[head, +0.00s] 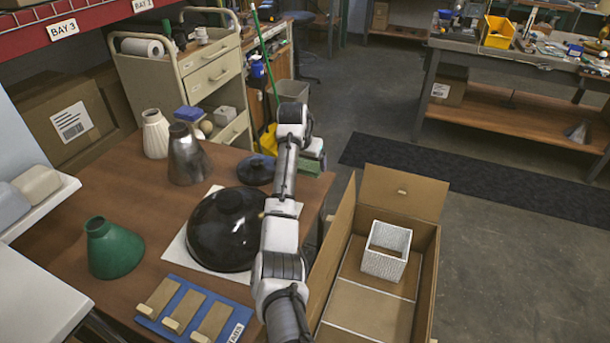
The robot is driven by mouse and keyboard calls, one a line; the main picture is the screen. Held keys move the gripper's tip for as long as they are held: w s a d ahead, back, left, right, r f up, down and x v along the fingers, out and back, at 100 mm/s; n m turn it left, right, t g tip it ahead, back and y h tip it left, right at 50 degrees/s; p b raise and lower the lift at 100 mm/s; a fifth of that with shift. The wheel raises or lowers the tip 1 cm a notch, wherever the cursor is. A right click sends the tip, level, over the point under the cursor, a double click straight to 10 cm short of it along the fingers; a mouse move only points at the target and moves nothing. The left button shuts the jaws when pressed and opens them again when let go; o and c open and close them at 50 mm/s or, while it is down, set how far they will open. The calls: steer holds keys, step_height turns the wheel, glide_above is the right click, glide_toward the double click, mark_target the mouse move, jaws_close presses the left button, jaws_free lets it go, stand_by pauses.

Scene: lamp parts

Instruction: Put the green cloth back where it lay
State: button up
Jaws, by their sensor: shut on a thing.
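My gripper (313,158) is at the far right corner of the wooden table, pointing down, partly hidden behind my own arm. It is shut on the green cloth (309,169), which shows as a small folded green patch just below the hand. I cannot tell whether the cloth touches the table top or hangs just above it. The fingertips are hidden.
On the table (130,185) stand a black dome shade (222,235) on white paper, a dark blue lid (256,169), a metal shade (187,158), a cream shade (155,134), a green shade (112,250) and a blue tray (178,335). An open cardboard box (428,262) holds a white square shade (386,252).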

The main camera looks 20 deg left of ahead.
mark_target(307, 184)
steer(key=shift+f+p, duration=0.5)
steer(key=shift+f, duration=2.8)
steer(key=o, duration=0.6)
steer(key=shift+f, duration=0.1)
steer(key=b+v, duration=0.2)
steer(key=v, duration=1)
